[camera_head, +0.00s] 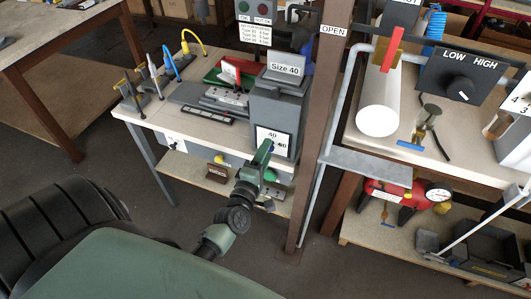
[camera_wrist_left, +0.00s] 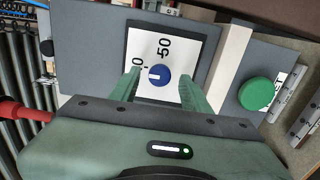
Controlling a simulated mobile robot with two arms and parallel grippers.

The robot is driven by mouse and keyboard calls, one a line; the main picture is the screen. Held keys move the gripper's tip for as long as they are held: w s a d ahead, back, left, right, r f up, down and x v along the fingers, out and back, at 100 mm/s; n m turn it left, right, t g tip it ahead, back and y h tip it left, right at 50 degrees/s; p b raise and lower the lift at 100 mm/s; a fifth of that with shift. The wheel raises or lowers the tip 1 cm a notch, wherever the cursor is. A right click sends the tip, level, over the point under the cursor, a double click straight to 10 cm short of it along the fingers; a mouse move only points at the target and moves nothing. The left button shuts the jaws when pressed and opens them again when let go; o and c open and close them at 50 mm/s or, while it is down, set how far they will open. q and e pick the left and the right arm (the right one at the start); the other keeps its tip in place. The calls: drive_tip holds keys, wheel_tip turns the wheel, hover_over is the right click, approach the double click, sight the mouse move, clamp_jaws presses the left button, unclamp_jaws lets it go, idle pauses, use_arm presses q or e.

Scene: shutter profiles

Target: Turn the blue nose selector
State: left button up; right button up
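The blue nose selector (camera_wrist_left: 158,75) is a small round knob with a white pointer mark, on a white dial plate (camera_wrist_left: 172,45) printed with 50 and a partly hidden number. In the head view the dial plate (camera_head: 273,138), showing 40 and 50, is on the front of a grey machine (camera_head: 277,107) under a "Size 40" sign (camera_head: 286,68). My left gripper (camera_head: 267,150) is at this plate. In the left wrist view its green fingers (camera_wrist_left: 162,80) are apart, one on each side of the knob, with visible gaps. My right gripper is not in view.
A green round button (camera_wrist_left: 256,94) is right of the dial in the wrist view. A brown post (camera_head: 322,110) stands just right of the machine. Colored hooked tools (camera_head: 172,62) stand on the bench (camera_head: 150,122) to the left. Another bench with a LOW/HIGH switch (camera_head: 460,88) is at right.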

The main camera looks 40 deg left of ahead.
use_arm(q)
drive_tip(key=b+v, duration=0.1)
drive_tip(key=v, duration=0.6)
drive_tip(key=shift+s+d, duration=0.15)
drive_tip(key=shift+s, duration=0.25)
drive_tip(key=s+d+f+m+g+h, duration=0.2)
drive_tip(key=s+d+f+m+g, duration=0.15)
drive_tip(key=f, duration=0.65)
drive_tip(key=s+d+f+m+g+h, duration=0.1)
drive_tip(key=s+d+f+m+g, duration=0.3)
drive_tip(key=f, duration=0.7)
drive_tip(key=s+d+f+m+g+h, duration=0.1)
drive_tip(key=s+f+m+h, duration=0.3)
drive_tip(key=f, duration=0.6)
drive_tip(key=s+f+m+g+y, duration=0.1)
drive_tip(key=s+f+m+g, duration=0.3)
drive_tip(key=s, duration=0.8)
drive_tip(key=s+a+f+m+g+y, duration=0.1)
drive_tip(key=s+f+m+g, duration=0.3)
drive_tip(key=s+f+m, duration=0.4)
drive_tip(key=s+f+y, duration=0.1)
drive_tip(key=s+f, duration=0.3)
drive_tip(key=shift+a, duration=0.2)
